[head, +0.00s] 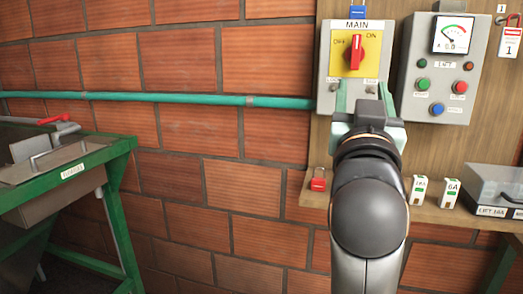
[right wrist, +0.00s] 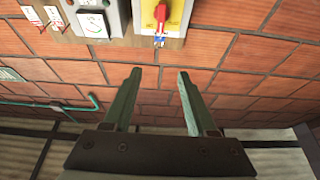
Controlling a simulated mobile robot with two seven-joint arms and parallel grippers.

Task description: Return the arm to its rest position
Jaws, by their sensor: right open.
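My right arm reaches up in the head view, and its right gripper (head: 363,92) is in front of the lower edge of the main switch box (head: 326,68). The gripper is open. In the right wrist view its two green fingers (right wrist: 158,74) stand apart with nothing between them. The red switch knob (head: 357,52) on its yellow plate is upright, between the OFF and ON marks. The knob also shows at the top of the right wrist view (right wrist: 160,13), beyond the fingertips. I cannot tell whether the gripper touches the box. My left gripper is not in view.
A control box (head: 442,80) with a gauge and buttons is right of the switch. A wooden shelf (head: 445,215) below bears a red padlock (head: 318,180), small white modules (head: 419,190) and a case (head: 495,185). A green pipe (head: 200,99) crosses the brick wall. A green-framed machine (head: 120,220) stands left.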

